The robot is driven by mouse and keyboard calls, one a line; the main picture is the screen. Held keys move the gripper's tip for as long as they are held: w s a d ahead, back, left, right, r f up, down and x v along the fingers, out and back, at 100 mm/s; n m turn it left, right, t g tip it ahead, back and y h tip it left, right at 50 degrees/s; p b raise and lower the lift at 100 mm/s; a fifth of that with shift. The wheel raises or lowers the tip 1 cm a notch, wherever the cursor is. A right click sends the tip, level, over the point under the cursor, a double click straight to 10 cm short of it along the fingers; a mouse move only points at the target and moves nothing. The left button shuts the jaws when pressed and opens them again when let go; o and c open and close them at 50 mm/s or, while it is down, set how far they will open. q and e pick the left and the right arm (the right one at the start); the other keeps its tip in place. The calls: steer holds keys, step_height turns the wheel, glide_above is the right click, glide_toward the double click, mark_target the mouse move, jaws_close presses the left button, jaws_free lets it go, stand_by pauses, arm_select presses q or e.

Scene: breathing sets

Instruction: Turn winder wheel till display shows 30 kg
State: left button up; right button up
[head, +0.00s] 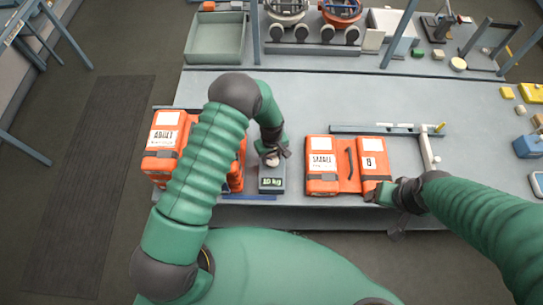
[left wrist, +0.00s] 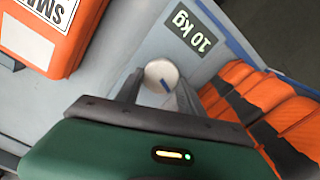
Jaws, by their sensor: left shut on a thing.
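The winder wheel (left wrist: 160,74) is a small pale round knob with a blue mark, seen between the fingers in the left wrist view. My left gripper (left wrist: 158,92) is shut on it, reaching down from above; in the head view the gripper (head: 271,153) hides most of the wheel. The display (left wrist: 190,27) reads 10 kg in the left wrist view; it also shows in the head view (head: 271,182), in front of the wheel. My right gripper (head: 384,194) is at the front right corner of the middle orange case; its fingers are too unclear to judge.
An orange case labelled ADULT (head: 165,135) stands left of the winder, partly behind my left arm. Another orange case (head: 322,153) lies to the right, with a grey rail (head: 385,129) behind it. A grey-green tray (head: 215,40) stands at the back. Bare table lies between.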

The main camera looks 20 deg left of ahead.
arm_select(q)
steer(key=shift+w, duration=0.1)
steer(key=shift+w+d+f+m+b, duration=0.1)
steer(key=shift+m+b, duration=1.05)
steer(key=shift+m, duration=0.25)
steer(key=m+b, duration=0.2)
steer(key=m, duration=0.2)
steer(key=shift+d+m, duration=0.1)
steer(key=shift+m, duration=0.2)
steer(key=m+b, duration=0.2)
steer(key=m, duration=0.2)
steer(key=shift+d, duration=0.1)
steer(key=shift+d+r+m+b, duration=0.15)
steer(key=shift+m+b, duration=0.1)
steer(key=shift+m, duration=0.8)
steer(key=shift+a+r+m+b, duration=0.1)
steer(key=shift+m+b, duration=0.1)
steer(key=shift+m, duration=0.85)
steer(key=o, duration=1.1)
steer(key=shift+o, duration=1.3)
steer(key=shift+f, duration=0.1)
